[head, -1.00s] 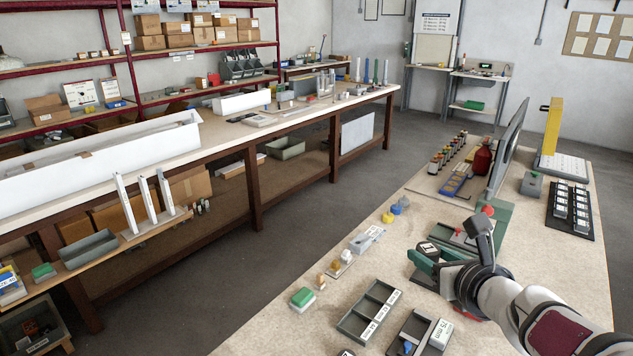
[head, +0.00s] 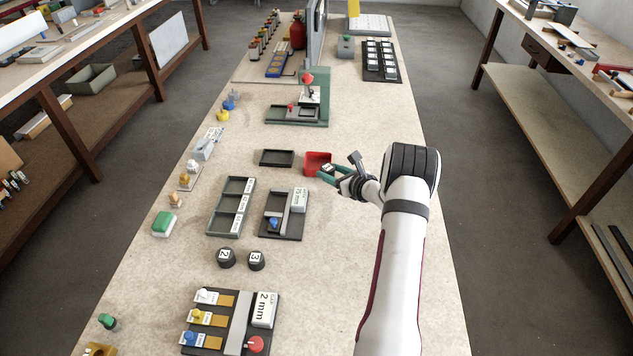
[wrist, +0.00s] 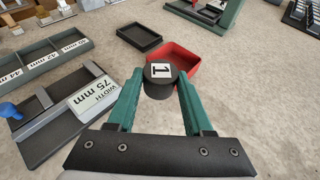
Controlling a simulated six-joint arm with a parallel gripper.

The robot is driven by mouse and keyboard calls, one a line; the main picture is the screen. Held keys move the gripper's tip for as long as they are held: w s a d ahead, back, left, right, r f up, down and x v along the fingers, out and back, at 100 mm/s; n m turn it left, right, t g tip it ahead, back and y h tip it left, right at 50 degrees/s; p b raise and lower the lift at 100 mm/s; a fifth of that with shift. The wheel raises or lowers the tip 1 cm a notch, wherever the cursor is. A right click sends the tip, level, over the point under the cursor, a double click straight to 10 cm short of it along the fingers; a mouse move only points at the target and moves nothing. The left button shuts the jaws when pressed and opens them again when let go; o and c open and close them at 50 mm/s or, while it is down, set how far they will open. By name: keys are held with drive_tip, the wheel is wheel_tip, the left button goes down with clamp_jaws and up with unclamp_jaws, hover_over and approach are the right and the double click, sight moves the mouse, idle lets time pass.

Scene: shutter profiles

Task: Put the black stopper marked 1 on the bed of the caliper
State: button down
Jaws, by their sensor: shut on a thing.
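My gripper (head: 326,170) is shut on the black stopper marked 1 (wrist: 160,80). In the wrist view the stopper is upright between the green fingertips, its white label showing. It is in front of a red tray (wrist: 196,66); its height above the table is hard to tell. A dark gauge with a grey bar, a blue knob and a "WIDTH 75 mm" sign lies left of my gripper; it looks like the caliper. Its dark bed (head: 296,226) shows bare beside the bar. Stoppers marked 2 (head: 226,258) and 3 (head: 256,261) stand nearer on the table.
A black shallow tray (head: 277,158) lies left of the red tray. A green-grey compartment tray (head: 231,207) is left of the gauge. A green stand with a red knob (head: 297,112) is farther back. A "2 mm" board (head: 238,322) lies in front. Bare table surrounds stoppers 2 and 3.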

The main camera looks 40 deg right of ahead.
sight(321, 190)
drive_tip(key=shift+w+a+f, duration=0.3)
drive_tip(key=shift+w+f, duration=0.15)
drive_tip(key=shift+w, duration=0.2)
drive_tip(key=shift+w+a+f, duration=0.25)
drive_tip(key=shift+w+f, duration=0.2)
drive_tip(key=shift+w, duration=0.15)
wheel_tip(321, 190, down, 3)
drive_tip(key=shift+f, duration=0.45)
drive_tip(key=c, duration=0.6)
unclamp_jaws()
drive_tip(key=shift+f, duration=0.15)
